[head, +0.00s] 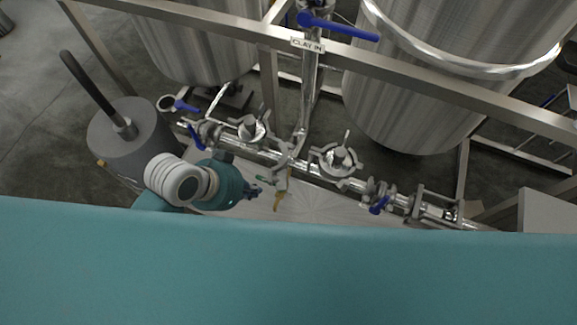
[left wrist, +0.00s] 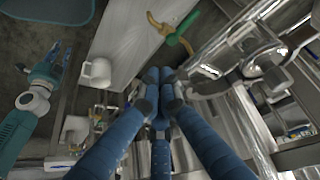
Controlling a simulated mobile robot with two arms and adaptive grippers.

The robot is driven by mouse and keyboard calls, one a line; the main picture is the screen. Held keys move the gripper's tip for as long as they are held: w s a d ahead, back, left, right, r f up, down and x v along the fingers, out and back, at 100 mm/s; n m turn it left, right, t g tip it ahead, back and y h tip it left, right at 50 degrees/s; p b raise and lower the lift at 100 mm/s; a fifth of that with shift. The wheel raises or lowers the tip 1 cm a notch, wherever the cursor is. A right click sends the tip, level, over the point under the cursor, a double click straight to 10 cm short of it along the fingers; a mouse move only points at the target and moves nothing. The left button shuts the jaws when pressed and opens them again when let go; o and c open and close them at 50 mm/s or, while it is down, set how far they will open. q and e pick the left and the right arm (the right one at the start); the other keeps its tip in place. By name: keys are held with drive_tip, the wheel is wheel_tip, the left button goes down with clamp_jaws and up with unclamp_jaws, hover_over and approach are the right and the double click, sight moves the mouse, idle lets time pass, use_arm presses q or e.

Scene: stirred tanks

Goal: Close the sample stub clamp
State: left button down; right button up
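Steel clamps sit on the pipe, one at the middle junction (head: 284,156) above the small valve. I cannot tell for sure which is the sample stub clamp, or whether it is shut. My right gripper (left wrist: 45,68) shows small in the left wrist view.
Two clamped fittings with wing nuts (head: 251,127) (head: 338,160) stand along the pipe. Blue-handled valves (head: 379,205) flank them. Large steel tanks (head: 440,90) and a frame rail stand behind. A grey cylinder (head: 115,145) is at left.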

sight(283, 157)
use_arm(q)
drive_tip(key=w+d+r+m+g+h, duration=0.2)
drive_tip(key=w+r+m+g+h, duration=0.15)
drive_tip(key=w+r+m, duration=0.4)
drive_tip(key=shift+m+t, duration=0.35)
drive_tip(key=shift+m, duration=0.3)
drive_tip(key=p+x, duration=0.1)
drive_tip(key=x, duration=0.4)
drive_tip(key=p+x, duration=0.1)
drive_tip(key=x, duration=0.4)
drive_tip(key=shift+a+f, duration=0.1)
drive_tip(key=shift+f, duration=0.3)
drive_tip(key=shift+d+f, duration=0.3)
drive_tip(key=shift+f, duration=0.2)
